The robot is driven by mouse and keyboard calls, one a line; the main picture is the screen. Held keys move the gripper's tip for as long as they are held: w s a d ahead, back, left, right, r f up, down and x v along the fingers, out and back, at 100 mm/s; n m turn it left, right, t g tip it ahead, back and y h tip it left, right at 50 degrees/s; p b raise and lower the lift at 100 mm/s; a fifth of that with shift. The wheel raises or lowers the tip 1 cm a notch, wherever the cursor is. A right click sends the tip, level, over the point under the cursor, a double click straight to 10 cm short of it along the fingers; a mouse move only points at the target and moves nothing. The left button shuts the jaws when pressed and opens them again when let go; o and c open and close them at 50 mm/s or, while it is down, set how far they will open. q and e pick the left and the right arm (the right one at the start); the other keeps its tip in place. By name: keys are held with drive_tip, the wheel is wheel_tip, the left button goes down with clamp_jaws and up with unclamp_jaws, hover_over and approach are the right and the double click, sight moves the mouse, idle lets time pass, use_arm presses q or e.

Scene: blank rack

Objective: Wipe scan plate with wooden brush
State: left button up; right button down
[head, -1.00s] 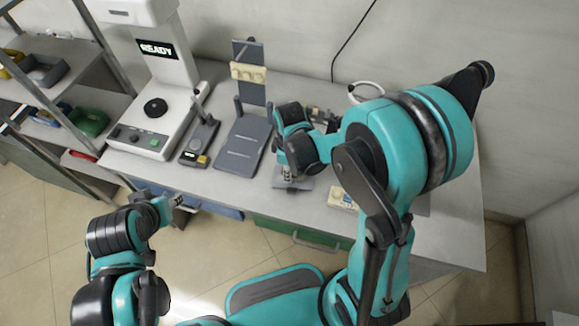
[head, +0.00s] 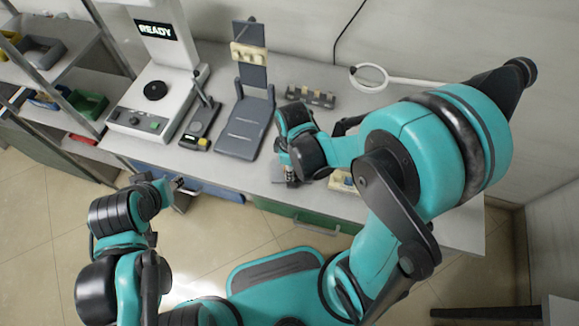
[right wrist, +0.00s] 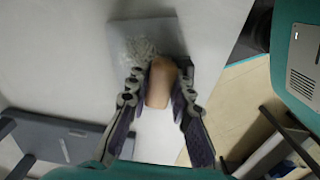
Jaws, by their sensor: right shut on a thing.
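My right gripper (right wrist: 160,95) is shut on the wooden brush (right wrist: 159,84), with its tan handle between the fingers. The pale bristles (right wrist: 138,50) show past the fingers over a small grey plate (right wrist: 120,35) on the bench. I cannot tell whether they touch it. In the head view my right gripper (head: 291,178) is low over the bench's front part, and the brush is mostly hidden. A larger grey slotted plate (head: 243,130) with an upright back stands left of it. No label shows which plate is the scan plate. My left gripper (head: 178,184) is off the bench's front edge; its jaws are unclear.
A white machine with a READY screen (head: 155,30) and a small dark device (head: 200,125) stand at left. A dark holder (head: 311,96) and a ring lamp (head: 369,77) are at the back. A cream block (head: 342,182) lies right of my right gripper. Shelves with bins (head: 88,105) stand far left.

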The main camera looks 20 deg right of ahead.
drive_tip(key=shift+d, duration=0.25)
drive_tip(key=shift+w+d, duration=0.35)
drive_tip(key=shift+w, duration=0.45)
drive_tip(key=shift+w+d, duration=0.35)
drive_tip(key=shift+w, duration=0.4)
drive_tip(key=shift+w+d+b, duration=0.25)
drive_tip(key=shift+w+d, duration=0.1)
drive_tip(key=shift+w, duration=0.45)
drive_tip(key=shift+w+d+b, duration=0.25)
drive_tip(key=shift+w+d, duration=0.05)
drive_tip(key=shift+w, duration=0.45)
drive_tip(key=shift+s+d+r, duration=0.1)
drive_tip(key=shift+s+d, duration=0.1)
drive_tip(key=shift+d, duration=0.4)
drive_tip(key=shift+s+a, duration=0.45)
drive_tip(key=shift+s, duration=0.65)
drive_tip(key=shift+s+a, duration=0.5)
drive_tip(key=shift+s, duration=0.6)
drive_tip(key=shift+s+a, duration=0.45)
drive_tip(key=shift+s, duration=0.65)
wheel_tip(320, 180, up, 6)
drive_tip(key=p, duration=0.5)
